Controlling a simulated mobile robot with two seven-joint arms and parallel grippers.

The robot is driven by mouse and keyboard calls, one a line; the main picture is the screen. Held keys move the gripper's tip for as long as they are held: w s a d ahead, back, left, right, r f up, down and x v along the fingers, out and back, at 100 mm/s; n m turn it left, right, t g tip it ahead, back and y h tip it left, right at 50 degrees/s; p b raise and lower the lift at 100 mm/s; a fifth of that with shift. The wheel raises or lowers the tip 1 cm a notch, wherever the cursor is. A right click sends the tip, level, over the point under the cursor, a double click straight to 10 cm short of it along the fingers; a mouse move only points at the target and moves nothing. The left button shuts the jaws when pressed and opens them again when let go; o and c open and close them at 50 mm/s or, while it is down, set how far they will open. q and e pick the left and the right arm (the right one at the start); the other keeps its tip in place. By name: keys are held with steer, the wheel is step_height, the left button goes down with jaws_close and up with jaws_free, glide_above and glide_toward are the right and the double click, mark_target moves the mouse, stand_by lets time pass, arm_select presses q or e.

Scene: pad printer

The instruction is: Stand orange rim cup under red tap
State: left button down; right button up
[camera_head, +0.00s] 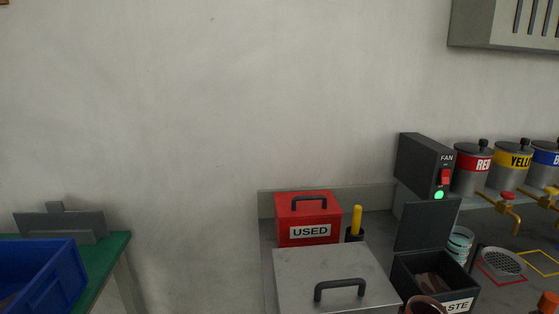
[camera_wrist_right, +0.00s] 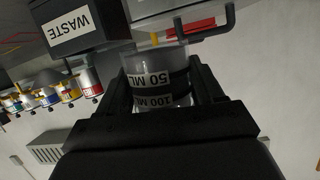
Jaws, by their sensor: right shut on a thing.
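My right gripper (camera_wrist_right: 160,80) is shut on a clear cup (camera_wrist_right: 158,80) with dark bands marked 50 ML and 100 ML. The cup's rim color cannot be told in the wrist view. In the head view a reddish-brown rim (camera_head: 426,305) shows at the bottom edge, in front of the waste bin; it looks like the held cup, mostly cut off. The red tap (camera_head: 507,200) with its red knob comes off the red-labelled pot (camera_head: 472,167) at the right. Below it a round grate (camera_head: 502,261) lies in a red square outline (camera_head: 506,283). My left gripper is not in view.
An open black waste bin (camera_head: 433,284) stands left of the red outline, beside a metal lidded box (camera_head: 325,265). Behind are a red USED box (camera_head: 308,217), stacked glass dishes (camera_head: 460,241) and the fan switch box (camera_head: 425,165). An orange-topped item (camera_head: 548,302) is at bottom right.

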steer(key=shift+s+a+r+m, duration=0.15)
steer(key=shift+s+a, duration=0.1)
steer(key=shift+a, duration=0.45)
steer(key=shift+s+a+m, duration=0.15)
steer(key=shift+s+a, duration=0.05)
steer(key=shift+a, duration=0.45)
